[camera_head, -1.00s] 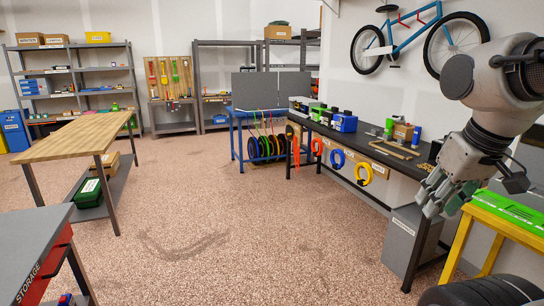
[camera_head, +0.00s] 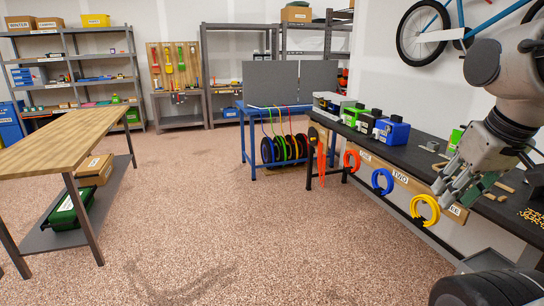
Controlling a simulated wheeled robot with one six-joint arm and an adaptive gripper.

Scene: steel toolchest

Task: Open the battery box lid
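No box in view can be surely read as the battery box, and no lid can be made out as open or shut. A dark green case (camera_head: 68,210) sits on the lower shelf of the wooden-topped table at the left. A blue box (camera_head: 394,132), a black box (camera_head: 367,124) and a green-topped box (camera_head: 352,116) stand on the dark workbench at the right. My gripper (camera_head: 448,196) hangs at the right, in front of the workbench edge in the picture. Its fingers overlap, so its opening is unclear; no held object shows.
The wooden-topped table (camera_head: 62,138) stands left, with cardboard boxes (camera_head: 94,169) below. Coloured cable coils (camera_head: 425,210) hang along the dark workbench (camera_head: 440,135). A blue stand (camera_head: 243,140) with spools stands at the back. A black tire (camera_head: 490,290) is at lower right. The middle floor is clear.

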